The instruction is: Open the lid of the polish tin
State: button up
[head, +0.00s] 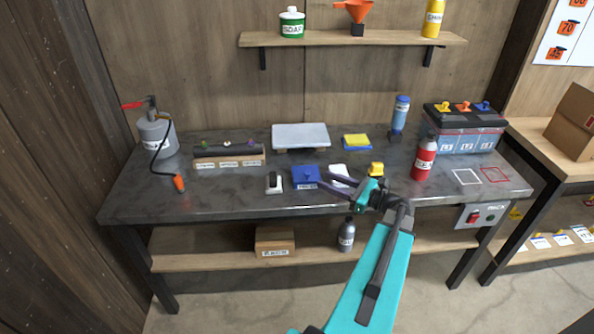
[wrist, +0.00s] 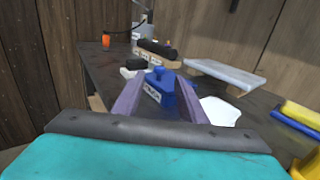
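The polish tin (head: 305,175) is a small blue box with a pale label on its front, near the front edge of the workbench. In the wrist view the tin (wrist: 154,92) shows ahead, with a small blue knob (wrist: 159,71) on top. Its lid looks down, but the fingers hide part of its right side. My gripper (head: 325,180) comes in from the right with its purple fingers pointing at the tin. In the wrist view its fingers (wrist: 160,80) are spread, with the tin seen between them. Nothing is held, and I cannot tell whether a finger touches the tin.
A black-and-white object (head: 274,183) stands left of the tin. A white cloth or sheet (head: 338,171) lies to its right, near a yellow item (head: 376,169). A grey slab (head: 300,136) lies behind. A red bottle (head: 424,160) stands farther right. The left front bench is fairly clear.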

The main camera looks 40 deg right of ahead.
aim_at(297, 175)
jog(key=shift+p+x, duration=1.2)
jog(key=shift+x, duration=5.15)
jog(key=shift+c, duration=0.4)
grip_shut()
jog(key=shift+a, duration=0.25)
jog(key=shift+r, duration=0.1)
